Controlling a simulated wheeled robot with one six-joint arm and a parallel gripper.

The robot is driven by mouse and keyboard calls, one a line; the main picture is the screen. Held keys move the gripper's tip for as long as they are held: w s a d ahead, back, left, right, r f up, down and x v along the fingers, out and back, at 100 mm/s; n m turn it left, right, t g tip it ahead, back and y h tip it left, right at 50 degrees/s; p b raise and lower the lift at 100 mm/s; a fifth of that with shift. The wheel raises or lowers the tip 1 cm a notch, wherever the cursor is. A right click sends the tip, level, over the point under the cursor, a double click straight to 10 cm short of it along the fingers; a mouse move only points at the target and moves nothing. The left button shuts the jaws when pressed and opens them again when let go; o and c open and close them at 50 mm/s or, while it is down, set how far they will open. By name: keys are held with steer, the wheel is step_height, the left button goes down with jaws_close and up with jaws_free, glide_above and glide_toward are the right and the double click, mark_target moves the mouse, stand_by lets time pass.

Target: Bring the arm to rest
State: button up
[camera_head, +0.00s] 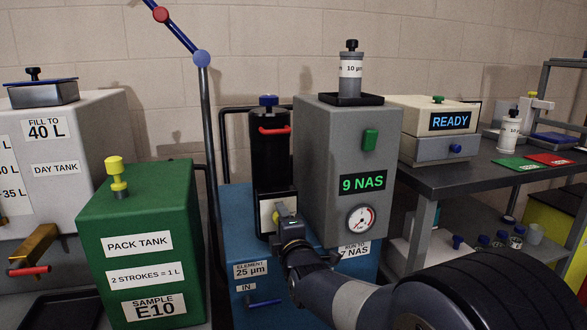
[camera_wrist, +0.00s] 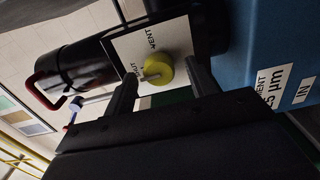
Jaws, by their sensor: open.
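My gripper (camera_head: 284,214) is in front of the white vent plate on the filter unit, low on the black canister (camera_head: 270,150). In the wrist view my gripper (camera_wrist: 162,70) is open, with one finger on each side of a round yellow knob (camera_wrist: 162,68). The knob sits on the white plate (camera_wrist: 127,47), which reads SHUT and VENT. A small pale pointer on the knob is turned toward the SHUT side. I cannot tell whether the fingers touch the knob. My arm reaches in from the lower right.
The grey box with the 9 NAS display (camera_head: 345,175) stands close to the right of my gripper. The blue cabinet (camera_head: 235,235) lies below. The green pack tank (camera_head: 145,255) stands left, and a dark bench (camera_head: 455,182) with a READY unit (camera_head: 430,118) is right.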

stand_by(0.4)
steer(key=p+v, duration=0.2)
steer(key=v, duration=0.9)
steer(key=w+a+m+p, duration=0.2)
steer(key=w+m+p, duration=0.6)
steer(key=m, duration=1)
steer(key=shift+w+a+r, duration=0.2)
steer(key=shift+w+a, duration=0.05)
steer(key=shift+w, duration=0.4)
stand_by(0.5)
